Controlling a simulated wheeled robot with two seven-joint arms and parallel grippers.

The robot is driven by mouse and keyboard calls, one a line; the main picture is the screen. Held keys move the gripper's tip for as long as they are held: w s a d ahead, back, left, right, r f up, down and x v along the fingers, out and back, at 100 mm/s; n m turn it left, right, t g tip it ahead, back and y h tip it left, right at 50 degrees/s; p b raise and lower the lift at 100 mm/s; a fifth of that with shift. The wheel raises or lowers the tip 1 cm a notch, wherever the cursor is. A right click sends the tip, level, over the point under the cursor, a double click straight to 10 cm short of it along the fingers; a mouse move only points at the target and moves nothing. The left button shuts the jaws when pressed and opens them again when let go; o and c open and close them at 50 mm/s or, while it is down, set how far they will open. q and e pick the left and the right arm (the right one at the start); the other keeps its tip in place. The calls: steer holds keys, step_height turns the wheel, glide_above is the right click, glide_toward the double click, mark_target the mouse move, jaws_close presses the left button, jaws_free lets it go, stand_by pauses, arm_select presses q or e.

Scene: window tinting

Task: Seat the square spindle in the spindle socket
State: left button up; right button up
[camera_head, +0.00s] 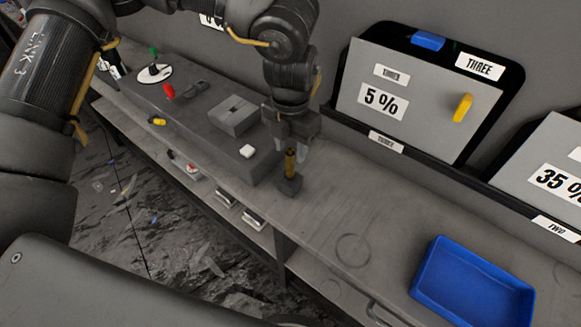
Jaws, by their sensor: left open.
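A brass-coloured square spindle (290,161) stands upright in or on a small dark block, which looks like the spindle socket (289,186), on the grey bench. I cannot tell how deep the spindle sits. My left gripper (289,150) points down right over it, its fingers open and on either side of the spindle's upper part. Whether a finger touches the spindle is too small to tell. My right gripper is not in view.
A blue tray (473,287) is at the front right. Panels marked 5 % (416,97) and 35 % (551,180) lean at the back. The bench between socket and tray is clear.

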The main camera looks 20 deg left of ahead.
mark_target(290, 170)
arm_select(q)
steer(key=shift+f+p, duration=0.4)
steer(key=shift+f, duration=1.5)
jaws_close()
